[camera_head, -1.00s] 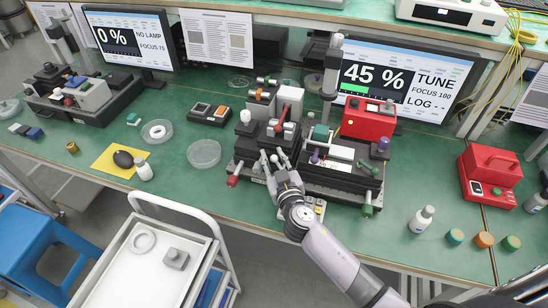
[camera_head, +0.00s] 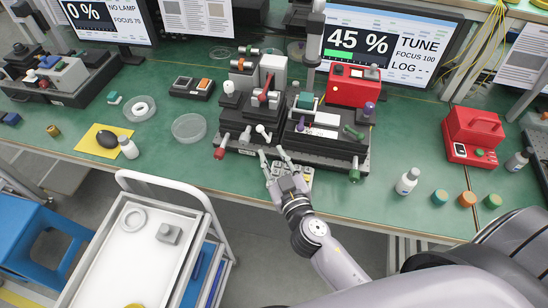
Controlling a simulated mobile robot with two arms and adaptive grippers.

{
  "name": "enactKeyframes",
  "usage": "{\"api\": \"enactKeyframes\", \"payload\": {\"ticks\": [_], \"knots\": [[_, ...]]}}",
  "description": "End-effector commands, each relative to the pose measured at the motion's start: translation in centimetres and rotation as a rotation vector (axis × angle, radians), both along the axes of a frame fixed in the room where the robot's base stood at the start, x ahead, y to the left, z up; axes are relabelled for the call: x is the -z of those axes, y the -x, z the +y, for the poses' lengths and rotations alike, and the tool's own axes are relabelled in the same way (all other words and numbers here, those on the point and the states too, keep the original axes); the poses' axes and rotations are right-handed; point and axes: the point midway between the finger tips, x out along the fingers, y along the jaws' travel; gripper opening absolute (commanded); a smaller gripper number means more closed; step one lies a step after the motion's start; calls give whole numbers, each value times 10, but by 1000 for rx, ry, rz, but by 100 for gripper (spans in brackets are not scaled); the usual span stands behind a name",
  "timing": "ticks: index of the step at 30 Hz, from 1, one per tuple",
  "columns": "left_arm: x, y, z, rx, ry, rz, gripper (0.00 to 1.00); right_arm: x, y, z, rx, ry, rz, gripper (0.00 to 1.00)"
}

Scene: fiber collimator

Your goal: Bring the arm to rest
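My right gripper (camera_head: 274,157) is over the front edge of the green bench, just in front of the fiber collimator setup (camera_head: 290,138). Its two fingers are spread apart, with nothing visible between them. A small pale keypad (camera_head: 308,178) lies on the bench just behind and beside the gripper, partly hidden by it. The setup is a black stage with grey, white, teal and purple parts and red and green knobs. My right arm comes in from the lower right. My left gripper is not in view.
A white trolley (camera_head: 182,215) stands in front of the bench at left, beside a blue stool (camera_head: 45,235). A clear dish (camera_head: 188,127) sits left of the setup.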

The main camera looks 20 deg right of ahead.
Motion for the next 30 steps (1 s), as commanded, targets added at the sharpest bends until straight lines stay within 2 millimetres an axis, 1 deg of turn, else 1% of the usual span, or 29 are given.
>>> {"api": "enactKeyframes", "payload": {"ticks": [3, 17, 20, 23, 24, 26, 27, 30], "knots": [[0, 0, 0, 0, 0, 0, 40, 0, 3, 0, 0, 0, -1, 27], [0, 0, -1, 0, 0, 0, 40, 0, 3, 0, 1, 0, 1, 27], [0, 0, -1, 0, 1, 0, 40, 0, 6, -11, 42, -7, 20, 27], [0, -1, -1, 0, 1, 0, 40, 5, 17, -41, 152, -22, 98, 27], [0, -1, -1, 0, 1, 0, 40, 10, 26, -55, 206, -30, 155, 27], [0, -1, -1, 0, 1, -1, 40, 22, 44, -74, 278, -45, 271, 27], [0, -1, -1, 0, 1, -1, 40, 31, 57, -83, 310, -53, 357, 27], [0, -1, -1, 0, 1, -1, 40, 50, 90, -90, 332, -67, 556, 27]]}}
